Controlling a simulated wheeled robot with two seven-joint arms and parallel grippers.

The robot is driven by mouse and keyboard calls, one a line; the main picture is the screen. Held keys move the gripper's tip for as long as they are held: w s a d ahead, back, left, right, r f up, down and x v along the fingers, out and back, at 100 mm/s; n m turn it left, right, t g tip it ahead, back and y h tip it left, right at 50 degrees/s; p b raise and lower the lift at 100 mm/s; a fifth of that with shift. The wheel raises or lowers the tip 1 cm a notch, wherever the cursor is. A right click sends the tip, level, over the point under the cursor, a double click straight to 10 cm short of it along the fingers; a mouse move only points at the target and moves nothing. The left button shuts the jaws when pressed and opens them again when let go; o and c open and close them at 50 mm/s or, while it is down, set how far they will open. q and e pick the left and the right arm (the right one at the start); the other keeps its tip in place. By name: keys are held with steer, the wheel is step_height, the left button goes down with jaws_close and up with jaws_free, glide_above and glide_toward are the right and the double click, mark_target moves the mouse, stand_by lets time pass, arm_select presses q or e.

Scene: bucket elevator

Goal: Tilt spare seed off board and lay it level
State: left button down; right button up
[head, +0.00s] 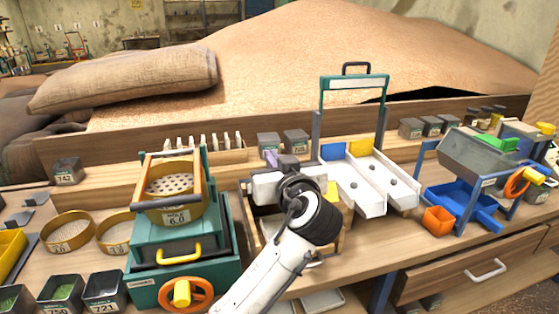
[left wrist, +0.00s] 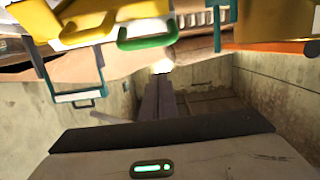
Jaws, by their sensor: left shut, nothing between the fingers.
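My left gripper (head: 271,161) is shut and empty over the middle of the bench, pointing away from me. Its closed dark fingers (left wrist: 162,98) also show in the left wrist view. My white left forearm and black wrist partly hide a wooden-sided box (head: 258,236) below. No piece can be clearly told as the seed board, and no loose seed on one can be made out. My right gripper is not in view.
Left of my arm stands a teal machine (head: 187,247) with an orange-rimmed sieve (head: 172,188). Round sieves (head: 68,231) lie further left. A large seed heap (head: 330,60) lies behind the bench.

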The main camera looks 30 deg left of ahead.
arm_select(q)
steer(key=f, duration=0.1)
steer(key=d+f, duration=0.1)
steer(key=s+f, duration=0.1)
steer(key=shift+d+f, duration=0.15)
steer(key=shift+d, duration=0.15)
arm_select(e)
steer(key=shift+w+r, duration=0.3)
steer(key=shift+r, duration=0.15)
